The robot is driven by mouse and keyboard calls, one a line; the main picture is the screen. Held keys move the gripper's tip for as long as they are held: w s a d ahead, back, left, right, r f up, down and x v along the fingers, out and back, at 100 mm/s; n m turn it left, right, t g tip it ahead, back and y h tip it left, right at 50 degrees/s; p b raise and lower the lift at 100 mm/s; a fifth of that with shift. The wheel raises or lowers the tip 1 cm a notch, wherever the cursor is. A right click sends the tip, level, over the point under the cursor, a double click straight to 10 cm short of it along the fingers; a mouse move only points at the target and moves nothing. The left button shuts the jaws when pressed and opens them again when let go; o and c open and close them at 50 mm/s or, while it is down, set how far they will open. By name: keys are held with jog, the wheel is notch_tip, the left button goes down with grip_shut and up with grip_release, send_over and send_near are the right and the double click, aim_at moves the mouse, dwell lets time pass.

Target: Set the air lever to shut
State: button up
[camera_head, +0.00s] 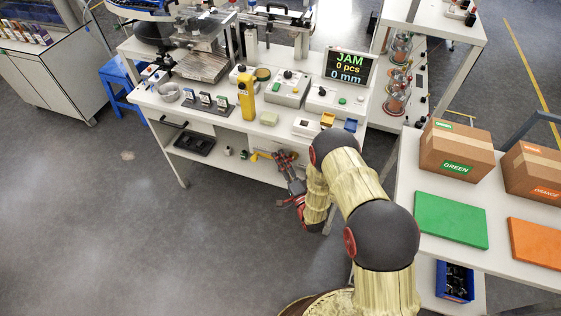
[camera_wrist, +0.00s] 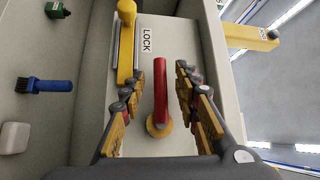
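The air lever, a red handle (camera_wrist: 160,85) on a round yellow pivot (camera_wrist: 158,127), is mounted on a light panel in the wrist view. In that picture the handle points up from its pivot. My gripper (camera_wrist: 160,80) is open, with one finger on each side of the red handle and a visible gap on both sides. In the head view my gripper (camera_head: 292,183) is low at the front of the white workbench (camera_head: 175,112), below its top. The lever is hard to make out there, largely behind the gripper.
A yellow handle (camera_wrist: 126,45) by a LOCK label is close to my left finger. A yellow bar (camera_wrist: 250,37) juts out at the right. A blue brush (camera_wrist: 45,85), a green box (camera_wrist: 57,10) and a white block (camera_wrist: 14,138) lie left. Floor before the bench is clear.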

jog(key=shift+c, duration=0.9)
grip_shut()
